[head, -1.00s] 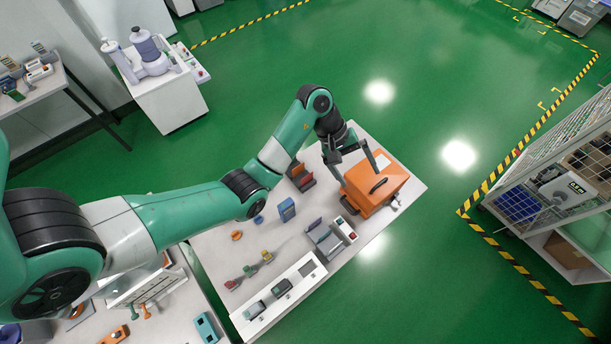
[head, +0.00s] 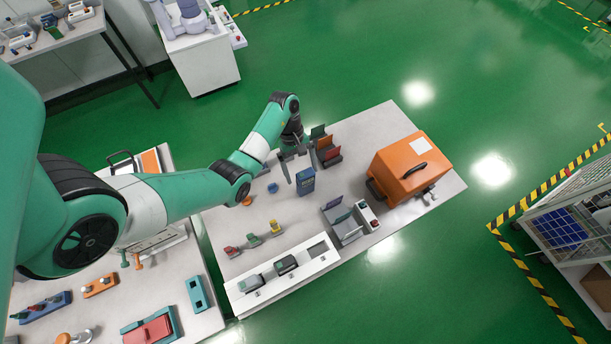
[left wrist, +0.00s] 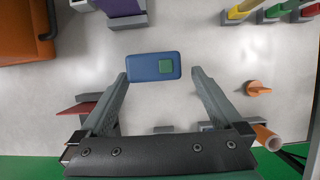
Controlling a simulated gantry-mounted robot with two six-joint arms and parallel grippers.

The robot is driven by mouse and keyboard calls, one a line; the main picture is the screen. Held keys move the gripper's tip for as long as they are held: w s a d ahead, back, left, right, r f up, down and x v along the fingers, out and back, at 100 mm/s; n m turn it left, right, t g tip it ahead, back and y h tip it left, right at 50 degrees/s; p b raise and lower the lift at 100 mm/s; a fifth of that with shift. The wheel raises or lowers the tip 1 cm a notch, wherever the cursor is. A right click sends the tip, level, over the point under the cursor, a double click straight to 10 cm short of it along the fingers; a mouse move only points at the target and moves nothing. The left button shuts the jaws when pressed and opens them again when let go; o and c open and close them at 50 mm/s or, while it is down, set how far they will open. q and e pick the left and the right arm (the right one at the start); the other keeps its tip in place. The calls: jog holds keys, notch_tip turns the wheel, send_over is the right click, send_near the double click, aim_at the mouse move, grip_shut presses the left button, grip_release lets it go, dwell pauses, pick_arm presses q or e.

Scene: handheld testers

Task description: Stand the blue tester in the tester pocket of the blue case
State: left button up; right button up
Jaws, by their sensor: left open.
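The blue tester (head: 305,181) stands on the pale table in the head view. In the left wrist view the same blue tester (left wrist: 143,68) shows from above with a green square on it. My left gripper (head: 292,165) is open and empty close to the tester; in the left wrist view its two fingertips point to either side of the tester, with gaps on both sides. My right gripper is not in view.
A large orange box (head: 398,170) stands at the table's right. Green, orange and red upright pieces (head: 327,150) stand just behind the gripper. A white holder with dark devices (head: 283,278) lies along the front edge. An orange knob (left wrist: 258,88) lies right of the gripper.

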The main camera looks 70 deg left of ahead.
aim_at(308, 189)
pick_arm(q)
jog(key=b+x, duration=0.1)
jog(key=x, duration=0.4)
jog(key=shift+w+b, duration=0.2)
jog(key=shift+b, duration=0.2)
jog(key=shift+c, duration=0.3)
grip_shut()
notch_tip(308, 189, up, 9)
jog(key=p, duration=0.5)
jog(key=shift+r, duration=0.15)
jog(key=shift+r+p, duration=0.5)
jog(key=shift+p, duration=0.25)
jog(key=shift+f, duration=0.1)
